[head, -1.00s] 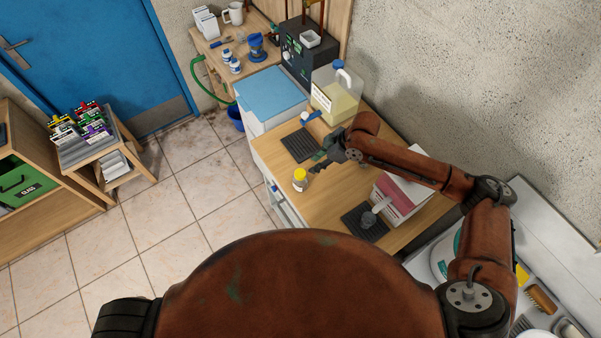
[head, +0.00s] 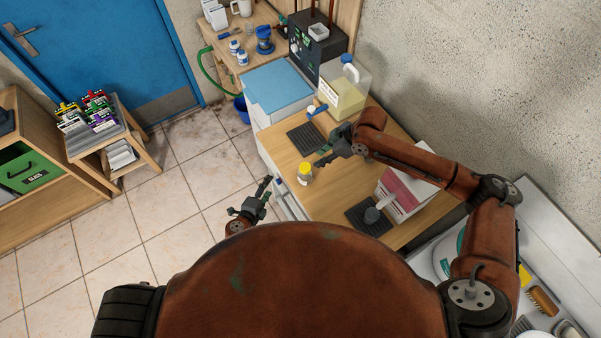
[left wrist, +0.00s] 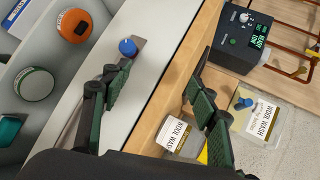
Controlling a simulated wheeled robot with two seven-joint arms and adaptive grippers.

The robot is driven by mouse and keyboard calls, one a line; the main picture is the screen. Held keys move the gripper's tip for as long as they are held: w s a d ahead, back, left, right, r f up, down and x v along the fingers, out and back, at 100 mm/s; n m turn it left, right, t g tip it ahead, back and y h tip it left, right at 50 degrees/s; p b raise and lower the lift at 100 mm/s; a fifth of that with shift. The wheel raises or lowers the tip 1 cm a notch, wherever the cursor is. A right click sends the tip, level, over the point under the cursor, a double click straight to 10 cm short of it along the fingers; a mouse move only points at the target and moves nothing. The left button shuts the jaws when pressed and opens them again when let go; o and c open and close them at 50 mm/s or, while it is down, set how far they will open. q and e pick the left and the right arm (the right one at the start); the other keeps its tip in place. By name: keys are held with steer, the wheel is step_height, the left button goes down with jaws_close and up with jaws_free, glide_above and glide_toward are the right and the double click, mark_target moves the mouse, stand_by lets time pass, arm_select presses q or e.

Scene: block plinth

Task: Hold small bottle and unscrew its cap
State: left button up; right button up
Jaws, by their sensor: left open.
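The small bottle (head: 305,176) stands upright on the wooden worktop in the head view. It has a yellow cap and a pale label. My right gripper (head: 319,158) is just behind and right of the bottle, fingers apart and empty; I cannot see contact. My left gripper (head: 250,196) is open and empty, left of the bottle beyond the worktop's front edge. Its two fingers also show in the left wrist view (left wrist: 158,80).
A jug (head: 343,92) with a blue cap stands at the back of the worktop (head: 322,200). Dark ribbed mats (head: 306,139) lie on either side of the bottle. A white and red box (head: 400,195) is at the right. The worktop's front edge lies between the left gripper and bottle.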

mark_target(302, 172)
arm_select(q)
steer(key=d+r+m, duration=0.3)
steer(key=d+m, duration=0.1)
steer(key=m, duration=0.1)
steer(key=w+d+r+m+h, duration=0.1)
steer(key=d+r+m, duration=0.3)
steer(key=m, duration=0.2)
steer(key=w+d+r+m+h, duration=0.1)
steer(key=d+r+m, duration=0.3)
steer(key=d+m, duration=0.1)
steer(key=shift+m, duration=0.7)
steer(key=shift+d+f+m, duration=0.25)
steer(key=shift+d+m, duration=0.1)
steer(key=shift+m, duration=0.75)
steer(key=shift+w+d+f, duration=0.1)
steer(key=shift+w, duration=0.05)
steer(key=shift+x, duration=3.75)
steer(key=shift+c, duration=0.7)
steer(key=shift+f, duration=0.1)
steer(key=c, duration=1.2)
steer(key=shift+c, duration=0.7)
steer(key=o, duration=1.5)
